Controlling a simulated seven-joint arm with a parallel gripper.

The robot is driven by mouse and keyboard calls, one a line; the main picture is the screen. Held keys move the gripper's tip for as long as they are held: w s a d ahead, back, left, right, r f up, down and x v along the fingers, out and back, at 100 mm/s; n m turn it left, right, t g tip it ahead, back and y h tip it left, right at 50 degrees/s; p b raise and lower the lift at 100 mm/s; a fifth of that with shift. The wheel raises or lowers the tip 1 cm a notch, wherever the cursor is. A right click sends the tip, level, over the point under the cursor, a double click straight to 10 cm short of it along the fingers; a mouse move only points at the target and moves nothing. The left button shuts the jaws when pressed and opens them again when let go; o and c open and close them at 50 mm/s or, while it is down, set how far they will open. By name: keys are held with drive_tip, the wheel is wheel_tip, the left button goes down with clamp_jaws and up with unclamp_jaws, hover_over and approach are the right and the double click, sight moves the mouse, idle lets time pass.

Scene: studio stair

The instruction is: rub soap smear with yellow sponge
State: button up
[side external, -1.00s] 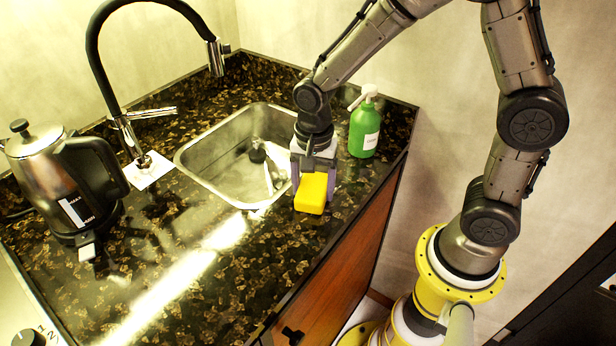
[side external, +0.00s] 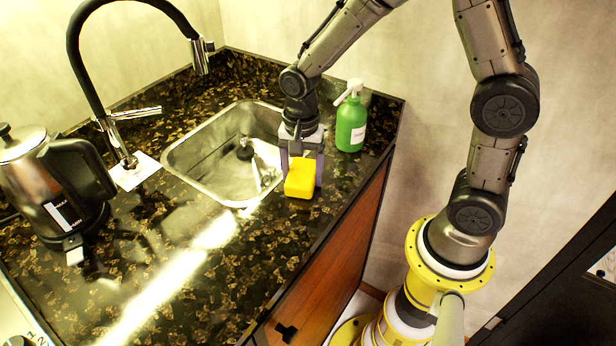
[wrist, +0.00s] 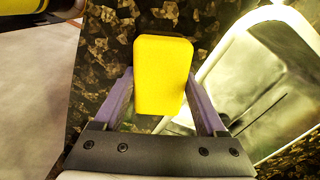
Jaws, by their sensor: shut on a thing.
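The yellow sponge (side external: 298,180) is a block held between the two fingers of my gripper (side external: 301,170). It is just above or on the dark speckled countertop (side external: 235,265), beside the sink; I cannot tell whether it touches. In the wrist view the sponge (wrist: 163,75) sticks out past the purple-grey fingers of my gripper (wrist: 158,92), with speckled stone around it. I cannot make out a soap smear. A bright streak on the counter left of the sponge looks like reflected light. The counter right under the sponge is hidden.
The steel sink (side external: 205,165) lies left of my gripper. A black tap (side external: 85,75) and a kettle (side external: 65,190) are on the left. The front counter is clear.

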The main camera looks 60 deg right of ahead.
sight(322, 188)
drive_tip(key=shift+d, duration=0.55)
drive_tip(key=shift+s+d, duration=0.15)
drive_tip(key=shift+s, duration=2.05)
wheel_tip(322, 188, up, 8)
